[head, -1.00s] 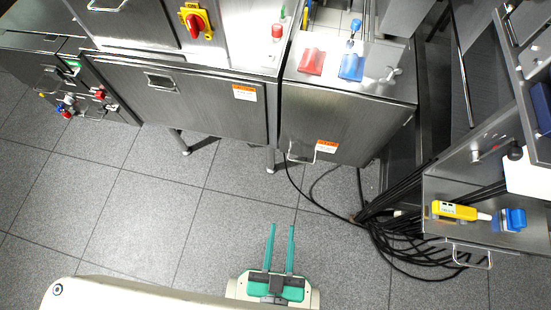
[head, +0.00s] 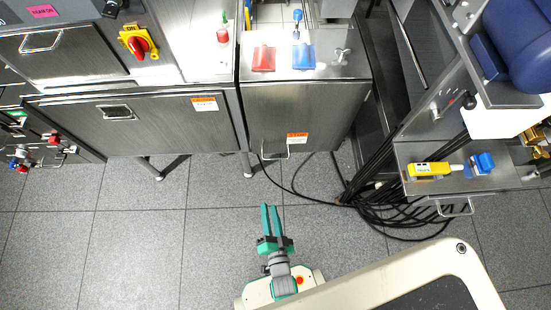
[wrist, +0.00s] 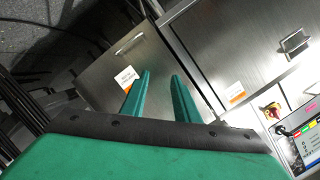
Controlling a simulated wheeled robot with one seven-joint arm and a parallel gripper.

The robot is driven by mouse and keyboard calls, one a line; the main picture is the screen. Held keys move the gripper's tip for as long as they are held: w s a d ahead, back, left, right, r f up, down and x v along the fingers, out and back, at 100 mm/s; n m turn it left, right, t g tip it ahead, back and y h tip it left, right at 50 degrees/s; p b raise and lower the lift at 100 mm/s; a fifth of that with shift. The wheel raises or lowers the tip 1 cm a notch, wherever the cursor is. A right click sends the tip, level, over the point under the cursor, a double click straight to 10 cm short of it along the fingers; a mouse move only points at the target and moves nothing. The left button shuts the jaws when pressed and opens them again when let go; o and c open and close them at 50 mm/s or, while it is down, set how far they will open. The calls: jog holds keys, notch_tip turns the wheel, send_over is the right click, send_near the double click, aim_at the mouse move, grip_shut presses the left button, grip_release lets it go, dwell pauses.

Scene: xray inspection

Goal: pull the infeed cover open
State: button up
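A steel box (head: 300,108) with a bar handle (head: 274,153) low on its front and a white-and-orange label stands at the end of the machine. Its front (wrist: 128,62) and handle (wrist: 131,43) also show in the wrist view. A wide steel panel (head: 150,125) with a recessed latch is to its left. I cannot tell for certain which is the infeed cover. My green gripper (head: 269,208) is open and empty, over the floor in front of the box. Its fingers (wrist: 162,75) point toward the box front, apart from the handle.
Black cables (head: 390,205) lie on the floor right of my gripper. A steel shelf (head: 440,186) with a yellow tool (head: 428,169) and a blue item (head: 484,162) juts out at the right. The grey floor (head: 150,240) at left is clear.

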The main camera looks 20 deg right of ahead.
jog(key=w+d+f+m, duration=0.3)
jog(key=w+f, duration=0.2)
jog(key=w, duration=0.3)
jog(key=w+d+f+m+h, duration=0.1)
jog(key=w+d+f+m, duration=0.3)
jog(key=w, duration=0.5)
jog(key=w+d+f+m+h, duration=0.1)
jog(key=w+d+f+m, duration=0.2)
jog(key=w+f, duration=0.3)
jog(key=shift+w+d, duration=0.3)
jog(key=shift+w, duration=0.3)
jog(key=shift+w+d, duration=0.25)
jog(key=shift+w, duration=0.3)
grip_shut()
